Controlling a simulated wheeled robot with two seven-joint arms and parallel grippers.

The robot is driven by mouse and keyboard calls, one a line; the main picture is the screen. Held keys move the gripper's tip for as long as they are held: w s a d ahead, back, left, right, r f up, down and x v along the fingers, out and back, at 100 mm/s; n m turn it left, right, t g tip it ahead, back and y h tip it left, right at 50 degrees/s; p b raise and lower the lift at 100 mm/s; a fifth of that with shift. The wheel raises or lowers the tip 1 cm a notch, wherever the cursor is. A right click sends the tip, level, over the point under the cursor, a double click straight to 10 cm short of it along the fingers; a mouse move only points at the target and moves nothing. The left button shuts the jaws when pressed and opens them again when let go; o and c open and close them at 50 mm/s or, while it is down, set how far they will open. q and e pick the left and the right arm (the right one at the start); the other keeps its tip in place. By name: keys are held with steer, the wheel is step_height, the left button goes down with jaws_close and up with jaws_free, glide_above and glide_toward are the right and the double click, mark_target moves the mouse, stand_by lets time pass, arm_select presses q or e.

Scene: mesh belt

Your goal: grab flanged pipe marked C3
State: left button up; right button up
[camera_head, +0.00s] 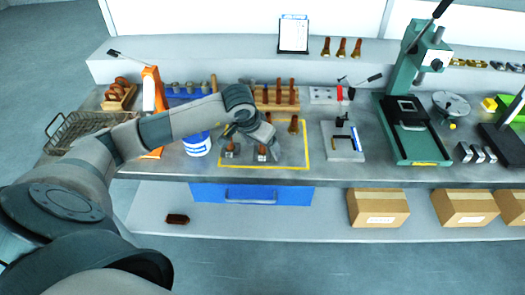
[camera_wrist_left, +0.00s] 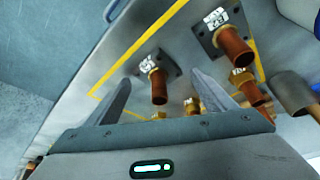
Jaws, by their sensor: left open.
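Several copper-coloured flanged pipes stand inside a yellow taped outline on the bench. In the left wrist view, one pipe (camera_wrist_left: 158,88) on a dark square flange with a white label stands between and beyond my open fingers. Its marking is too blurred for me to read surely as C3. A second labelled flanged pipe (camera_wrist_left: 232,44) stands to the upper right, and another labelled pipe (camera_wrist_left: 244,84) is beside the right finger. My left gripper (camera_head: 248,153) is open and empty above the outline, with pipes (camera_head: 230,150) and (camera_head: 262,153) near its fingers. My right gripper is not in view.
A white-and-blue tub (camera_head: 197,147) stands left of the outline (camera_head: 265,168). A wooden rack (camera_head: 275,105) of copper pipes is behind it. A small fixture (camera_head: 343,143) and a green press (camera_head: 405,130) stand to the right. A wire basket (camera_head: 62,132) is far left.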

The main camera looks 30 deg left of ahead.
arm_select(q)
steer(key=shift+c, duration=0.7)
steer(key=c, duration=1.6)
steer(key=shift+o, duration=0.2)
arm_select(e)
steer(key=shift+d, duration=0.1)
arm_select(q)
steer(key=shift+r, duration=0.2)
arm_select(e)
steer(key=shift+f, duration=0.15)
